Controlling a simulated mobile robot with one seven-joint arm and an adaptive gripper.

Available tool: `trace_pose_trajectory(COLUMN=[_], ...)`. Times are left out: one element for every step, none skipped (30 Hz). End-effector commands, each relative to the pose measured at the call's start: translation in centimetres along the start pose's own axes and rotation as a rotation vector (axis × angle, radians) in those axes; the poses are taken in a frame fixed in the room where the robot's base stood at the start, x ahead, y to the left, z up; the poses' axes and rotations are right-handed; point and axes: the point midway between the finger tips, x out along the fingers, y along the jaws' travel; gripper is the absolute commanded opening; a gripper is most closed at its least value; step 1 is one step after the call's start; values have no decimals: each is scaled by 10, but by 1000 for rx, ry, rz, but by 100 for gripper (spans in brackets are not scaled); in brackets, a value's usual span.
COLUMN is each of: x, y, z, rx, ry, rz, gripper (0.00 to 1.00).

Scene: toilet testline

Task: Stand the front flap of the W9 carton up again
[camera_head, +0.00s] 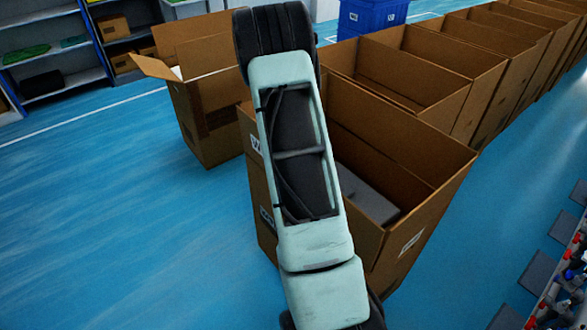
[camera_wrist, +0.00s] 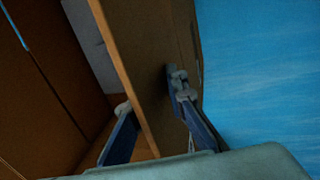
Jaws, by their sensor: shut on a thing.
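The near open carton (camera_head: 425,235) stands beneath my arm, with white labels on its sides; I cannot read W9 on them. In the wrist view, my gripper (camera_wrist: 148,94) is shut on a brown cardboard panel, seemingly the front flap (camera_wrist: 140,45). One finger is on the carton's inner side and the other on its outer side, over the blue floor. The panel stands steeply, a little tilted in the picture. In the head view, my arm hides the gripper and much of the carton's left side.
A grey item (camera_head: 367,195) lies inside the near carton. A row of open cartons (camera_head: 440,105) runs back to the right. Another open carton (camera_head: 205,130) stands at left. A blue bin (camera_head: 365,17) and shelves (camera_head: 50,50) are behind. Blue floor at left is clear.

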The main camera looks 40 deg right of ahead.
Motion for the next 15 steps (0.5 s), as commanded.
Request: trace_pose_trajectory(x=[5,5,5,5,5,5,4,4,4,3,3,3,2,2,2], y=[7,7,7,7,7,6,6,6,5,5,4,4,4,4,4], z=[7,7,7,7,6,6,6,6,5,5,4,4,4,3,3], rx=[2,2,2,2,2,2,2,2,1,1,1,1,1,1,1], ry=[-11,-11,-11,-11,-11,-11,-11,-10,-9,-8,-8,-7,-6,-6,-6], rz=[9,9,9,9,9,8,8,7,7,6,6,6,5,5,5], gripper=[0,0,0,14,17,21,22,22,22,22,22,22,22,22,22])
